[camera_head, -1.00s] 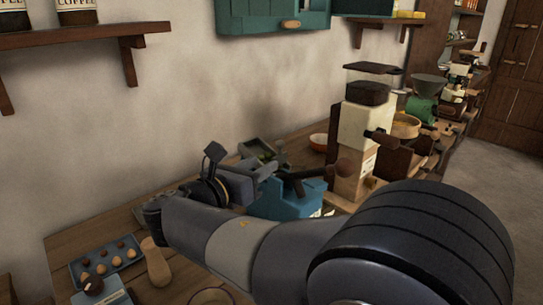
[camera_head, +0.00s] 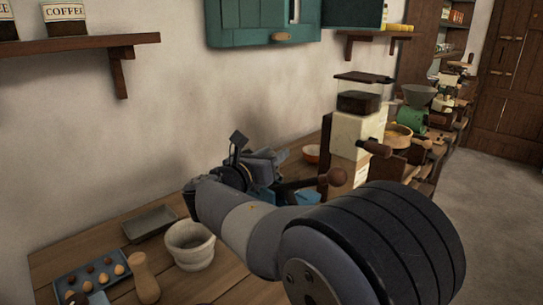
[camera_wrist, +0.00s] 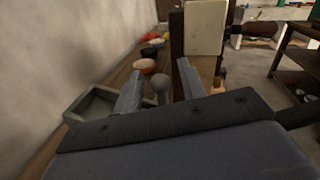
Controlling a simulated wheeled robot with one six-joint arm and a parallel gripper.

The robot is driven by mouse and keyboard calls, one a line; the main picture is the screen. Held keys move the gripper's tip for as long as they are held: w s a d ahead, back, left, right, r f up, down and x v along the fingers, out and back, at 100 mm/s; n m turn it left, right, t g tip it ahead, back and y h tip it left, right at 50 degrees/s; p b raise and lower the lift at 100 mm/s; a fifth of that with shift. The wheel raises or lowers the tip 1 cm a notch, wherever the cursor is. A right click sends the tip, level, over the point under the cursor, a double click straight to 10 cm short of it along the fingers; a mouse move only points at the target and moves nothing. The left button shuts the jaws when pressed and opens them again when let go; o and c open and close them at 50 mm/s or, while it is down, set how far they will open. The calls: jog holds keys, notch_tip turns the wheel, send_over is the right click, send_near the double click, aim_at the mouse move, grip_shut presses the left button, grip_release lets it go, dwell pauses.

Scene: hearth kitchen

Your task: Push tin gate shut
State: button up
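I cannot tell which thing is the tin gate; no part is clearly a gate. My gripper (camera_wrist: 159,72) points along the counter in the wrist view, its two grey fingers apart. In the head view my gripper (camera_head: 268,163) is above the counter near the wall, partly hidden by my arm. A blue thing (camera_head: 302,196) is mostly hidden behind my arm. A cream mill (camera_head: 352,135) with a raised dark top plate (camera_head: 364,77) stands to its right.
A white mortar (camera_head: 190,246), a grey tray (camera_head: 149,222) and a blue tray (camera_head: 92,271) of small round pieces are on the counter at left. An orange bowl (camera_head: 312,154) is by the wall. A teal cabinet (camera_head: 262,24) and a wooden shelf (camera_head: 75,45) hang above.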

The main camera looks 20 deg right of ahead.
jog(key=shift+c, duration=0.5)
grip_shut()
